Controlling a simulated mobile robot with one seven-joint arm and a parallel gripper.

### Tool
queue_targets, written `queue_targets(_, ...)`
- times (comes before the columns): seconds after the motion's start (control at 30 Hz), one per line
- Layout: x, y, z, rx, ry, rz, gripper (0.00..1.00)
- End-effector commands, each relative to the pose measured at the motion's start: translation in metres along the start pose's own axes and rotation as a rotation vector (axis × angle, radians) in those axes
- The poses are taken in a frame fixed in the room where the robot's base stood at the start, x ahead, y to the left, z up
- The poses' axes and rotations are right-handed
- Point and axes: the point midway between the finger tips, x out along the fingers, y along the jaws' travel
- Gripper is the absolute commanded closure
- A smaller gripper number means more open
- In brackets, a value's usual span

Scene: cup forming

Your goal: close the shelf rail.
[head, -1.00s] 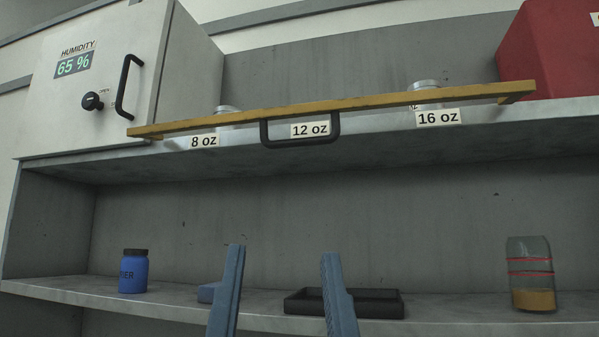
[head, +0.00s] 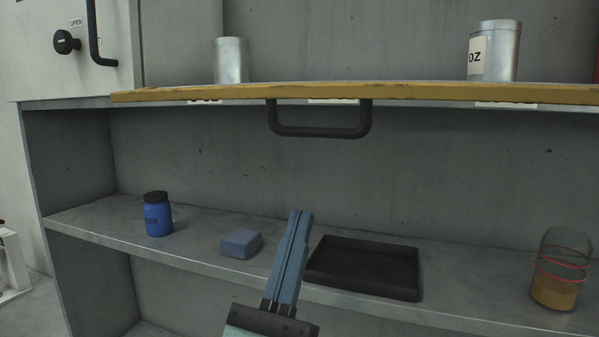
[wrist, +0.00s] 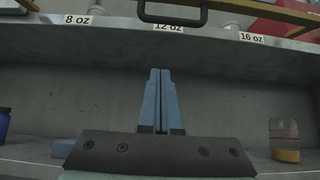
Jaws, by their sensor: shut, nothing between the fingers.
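The shelf rail (head: 420,94) is a worn yellow bar running along the front of the upper shelf, partly covering the size labels in the head view. Its black handle (head: 320,133) hangs below it; the handle also shows at the top of the wrist view (wrist: 172,20). My gripper (head: 301,212) has blue fingers, pressed together and empty. It is below the handle and apart from it, in front of the lower shelf. In the wrist view the fingertips (wrist: 160,72) point up toward the upper shelf, under the handle.
Metal cans (head: 231,62) (head: 505,52) stand behind the rail. The lower shelf holds a blue bottle (head: 158,218), a blue block (head: 241,243), a black tray (head: 365,266) and a glass jar (head: 556,285). A white cabinet (head: 60,75) stands at upper left.

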Motion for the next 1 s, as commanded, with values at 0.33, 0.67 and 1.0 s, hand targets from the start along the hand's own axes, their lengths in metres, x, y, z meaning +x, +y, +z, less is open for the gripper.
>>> queue_targets(0.33,0.075,-0.002,0.004,-0.007,-0.004,-0.003,1.00)
queue_targets(0.67,0.084,0.001,0.030,-0.005,-0.002,0.004,1.00)
queue_targets(1.0,0.077,0.000,0.039,-0.006,-0.003,0.001,1.00)
